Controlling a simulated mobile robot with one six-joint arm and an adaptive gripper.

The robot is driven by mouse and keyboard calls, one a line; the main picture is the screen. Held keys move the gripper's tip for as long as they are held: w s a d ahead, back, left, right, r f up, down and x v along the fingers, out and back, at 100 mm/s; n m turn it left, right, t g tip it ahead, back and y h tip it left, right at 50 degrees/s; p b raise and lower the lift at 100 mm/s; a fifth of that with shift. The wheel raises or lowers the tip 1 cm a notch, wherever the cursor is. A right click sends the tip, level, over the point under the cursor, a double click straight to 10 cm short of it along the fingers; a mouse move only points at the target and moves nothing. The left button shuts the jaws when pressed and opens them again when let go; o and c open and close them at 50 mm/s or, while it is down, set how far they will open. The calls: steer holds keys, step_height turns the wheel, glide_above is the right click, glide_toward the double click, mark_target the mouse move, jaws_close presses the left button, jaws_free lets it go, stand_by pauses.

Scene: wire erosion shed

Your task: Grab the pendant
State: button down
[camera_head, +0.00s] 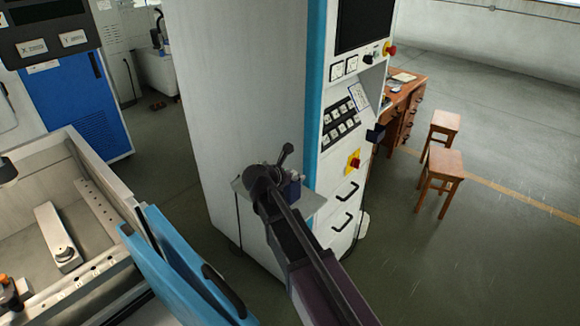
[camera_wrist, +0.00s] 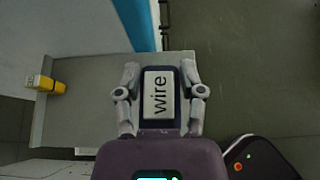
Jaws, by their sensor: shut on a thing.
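The pendant (camera_wrist: 158,115) is a dark blue-purple block with a white label reading "wire", facing the wrist camera. My gripper (camera_wrist: 160,80) is shut on it, with one grey finger along each side. The grey shelf (camera_wrist: 85,90) lies behind the pendant in the wrist view; whether they touch is unclear. In the head view my gripper (camera_head: 278,177) is over the same small shelf (camera_head: 312,203) on the side of the tall white cabinet. There the pendant (camera_head: 292,190) shows only as a small blue patch, mostly hidden by my arm.
The tall white cabinet (camera_head: 245,90) with a blue edge stands right behind the shelf. A machine tub (camera_head: 85,240) with a blue door (camera_head: 185,265) is at the left. Wooden stools (camera_head: 440,170) and a desk (camera_head: 403,110) stand at the right. The floor at lower right is clear.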

steer(key=s+d, duration=0.4)
steer(key=s, duration=0.5)
steer(key=shift+r+p, duration=0.35)
steer(key=shift+r, duration=0.1)
steer(key=shift+a, duration=0.1)
